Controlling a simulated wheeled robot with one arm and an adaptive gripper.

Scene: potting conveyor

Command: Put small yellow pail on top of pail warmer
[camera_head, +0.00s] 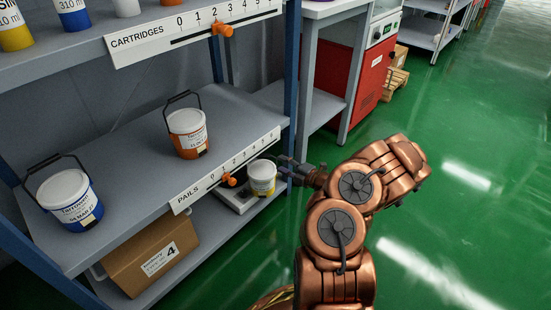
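The small yellow pail (262,180), with a white lid and a pale label, is upright at the right end of the lower shelf. It overlaps a low white device with a dark top (233,200), which looks like the pail warmer. I cannot tell whether the pail rests on it or hangs just above it. My gripper (283,171) reaches in from the right at the pail's upper right side. Its fingers are small and dark, and I cannot tell whether they are closed on the pail.
An orange-labelled pail (187,133) and a blue pail (68,201) stand on the shelf above (125,175), whose front edge carries a PAILS scale strip (205,190). A cardboard box (150,258) sits on the lower shelf. A blue post (291,75) stands behind my gripper. Green floor is free at right.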

